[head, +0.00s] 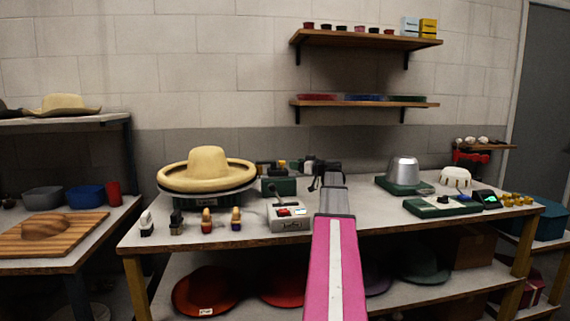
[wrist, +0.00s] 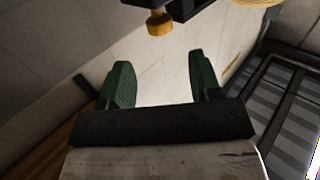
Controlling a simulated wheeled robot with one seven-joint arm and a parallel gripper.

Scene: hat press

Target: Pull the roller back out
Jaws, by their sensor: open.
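My gripper (wrist: 160,82) is open, with its two dark green fingers apart and nothing between them in the wrist view. A dark part with a yellow-orange knob (wrist: 160,22) lies beyond the fingertips, at the top edge of that view, apart from them. I cannot tell whether this is the roller. In the head view, my pink arm reaches over the middle of the bench, and its dark end is near a row of small dark and yellow parts (head: 283,166) behind a green block (head: 279,186). My arm hides part of the bench there.
A tan hat (head: 207,169) sits on a dark base at the bench's left. A grey control box (head: 290,218) with a red button is left of my arm. A metal dome (head: 404,170) and a green panel (head: 441,207) stand right. Shelves (head: 365,40) hang above.

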